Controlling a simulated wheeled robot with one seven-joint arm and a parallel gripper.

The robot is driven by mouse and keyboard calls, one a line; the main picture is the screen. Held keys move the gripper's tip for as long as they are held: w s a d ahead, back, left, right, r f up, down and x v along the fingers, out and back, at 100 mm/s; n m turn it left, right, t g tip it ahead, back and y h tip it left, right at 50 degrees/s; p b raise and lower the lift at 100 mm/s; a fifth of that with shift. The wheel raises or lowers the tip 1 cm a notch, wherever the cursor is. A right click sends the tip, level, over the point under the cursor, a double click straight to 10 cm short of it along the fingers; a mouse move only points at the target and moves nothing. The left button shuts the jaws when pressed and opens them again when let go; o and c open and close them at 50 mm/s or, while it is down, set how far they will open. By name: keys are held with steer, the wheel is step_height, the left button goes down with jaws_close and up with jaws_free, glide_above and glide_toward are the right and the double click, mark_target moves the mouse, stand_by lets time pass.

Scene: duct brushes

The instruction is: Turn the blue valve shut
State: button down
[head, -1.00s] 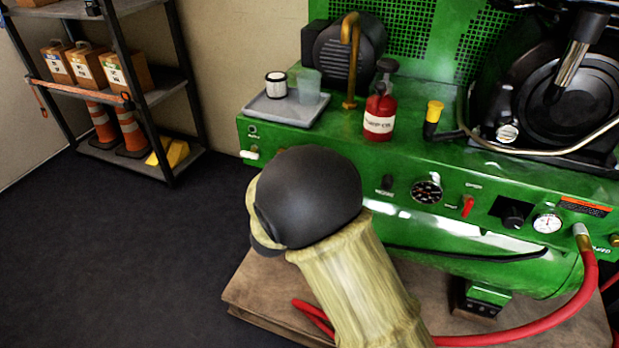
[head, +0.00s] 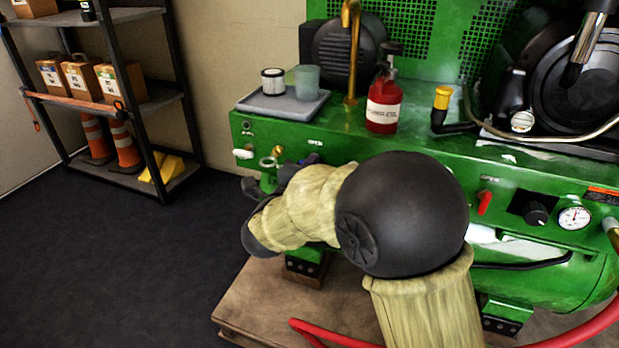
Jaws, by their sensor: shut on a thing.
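The blue valve (head: 313,159) shows only as a small dark blue patch at the front left of the green compressor, below the grey tray. My arm covers most of it, so the angle of its handle cannot be read. My gripper (head: 288,172) is at the valve, mostly hidden behind my wrist and sleeve. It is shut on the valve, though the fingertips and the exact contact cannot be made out.
The green compressor (head: 350,128) fills the right side. On it are a grey tray (head: 290,108), a red bottle (head: 383,100) and a yellow-capped fitting (head: 441,98). A red hose (head: 570,335) crosses the wooden base. A shelf (head: 150,112) stands left; the floor between is clear.

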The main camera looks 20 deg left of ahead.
steer(key=shift+f+m, duration=0.1)
steer(key=shift+m, duration=0.2)
steer(key=shift+d, duration=0.1)
steer(key=c, duration=1.5)
jaws_free()
steer(key=shift+o, duration=0.2)
steer(key=shift+s, duration=0.1)
steer(key=s+a+p, duration=0.1)
steer(key=s+p, duration=0.3)
steer(key=s, duration=1.3)
steer(key=shift+s+a+p, duration=0.15)
steer(key=shift+a+p, duration=0.05)
steer(key=shift+p, duration=0.2)
